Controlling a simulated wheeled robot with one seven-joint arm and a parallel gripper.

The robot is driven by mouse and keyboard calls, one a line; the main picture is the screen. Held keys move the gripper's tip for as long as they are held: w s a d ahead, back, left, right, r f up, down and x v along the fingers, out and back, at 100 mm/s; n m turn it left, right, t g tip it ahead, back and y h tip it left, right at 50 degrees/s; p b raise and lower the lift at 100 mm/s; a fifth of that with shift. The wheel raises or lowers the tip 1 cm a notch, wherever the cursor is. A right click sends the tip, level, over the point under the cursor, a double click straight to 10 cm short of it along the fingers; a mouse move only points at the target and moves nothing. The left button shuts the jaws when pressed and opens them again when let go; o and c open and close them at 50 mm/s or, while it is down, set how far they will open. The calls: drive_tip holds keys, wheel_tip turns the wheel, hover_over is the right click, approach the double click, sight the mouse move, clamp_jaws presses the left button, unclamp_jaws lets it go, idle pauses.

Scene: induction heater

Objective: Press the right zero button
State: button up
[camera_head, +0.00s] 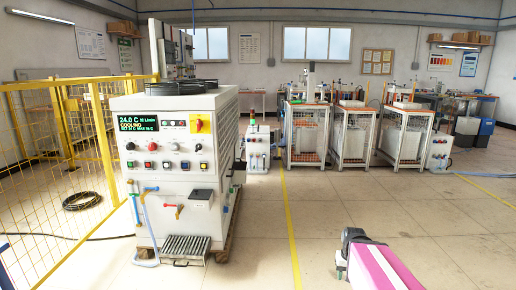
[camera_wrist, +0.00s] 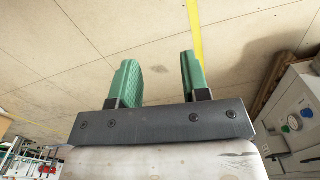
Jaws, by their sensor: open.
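The white induction heater cabinet (camera_head: 172,210) stands left of centre in the head view. The labels are too small to read, so I cannot tell which one is the right zero button. My gripper (camera_wrist: 157,58) shows in the wrist view with two green fingers apart and nothing between them, over bare floor. In the head view my arm is low at the right, well apart from the cabinet.
A yellow mesh fence (camera_head: 62,130) stands left of the cabinet. Workbenches (camera_head: 357,135) line the back. The floor between the cabinet and my arm is clear, with a yellow line (camera_head: 290,225).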

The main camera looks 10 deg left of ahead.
clamp_jaws()
idle(1.5)
